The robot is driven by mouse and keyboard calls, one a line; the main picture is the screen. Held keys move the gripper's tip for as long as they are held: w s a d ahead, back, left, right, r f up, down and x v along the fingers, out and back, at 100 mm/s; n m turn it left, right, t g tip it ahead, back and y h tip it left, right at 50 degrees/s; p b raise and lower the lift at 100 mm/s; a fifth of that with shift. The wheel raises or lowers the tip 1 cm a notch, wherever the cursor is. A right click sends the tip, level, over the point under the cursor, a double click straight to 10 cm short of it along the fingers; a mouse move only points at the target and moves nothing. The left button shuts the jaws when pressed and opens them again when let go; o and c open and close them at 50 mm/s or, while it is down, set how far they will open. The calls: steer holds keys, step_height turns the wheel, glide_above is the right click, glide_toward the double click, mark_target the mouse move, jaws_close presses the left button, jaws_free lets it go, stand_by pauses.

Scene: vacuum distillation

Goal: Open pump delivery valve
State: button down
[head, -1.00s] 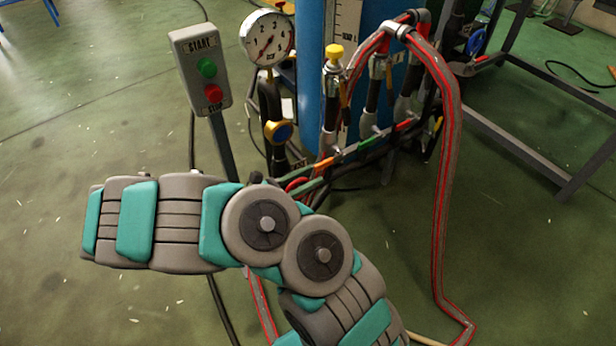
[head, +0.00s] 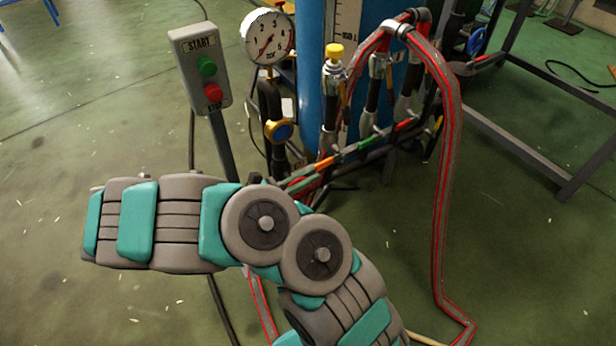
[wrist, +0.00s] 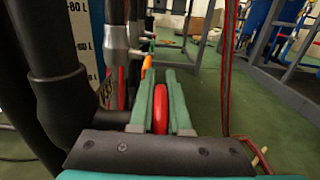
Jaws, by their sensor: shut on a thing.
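In the wrist view my gripper (wrist: 160,88) has its two teal fingers closed around a red valve handle (wrist: 160,110), seen edge-on between them. A second red part (wrist: 118,92) shows to the left, beside dark vertical pipework (wrist: 52,90). I cannot tell from the frames how far the valve is turned.
A START/STOP box (head: 202,68) on a post stands at the left, beside a pressure gauge (head: 268,36). A yellow-and-blue valve (head: 280,130) sits below the gauge. A red-striped hose (head: 446,180) hangs at the right. A blue tank (head: 311,70) stands behind.

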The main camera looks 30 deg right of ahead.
steer(key=h+b, duration=0.2)
steer(key=h, duration=0.1)
steer(key=a+h+b, duration=0.1)
steer(key=b, duration=0.1)
steer(key=shift+a+r, duration=0.1)
steer(key=shift+r, duration=0.15)
steer(key=shift+a+r+h+b, duration=0.3)
steer(key=shift+r+h+b, duration=0.1)
steer(key=shift+h+b, duration=0.65)
steer(key=c, duration=0.9)
jaws_free()
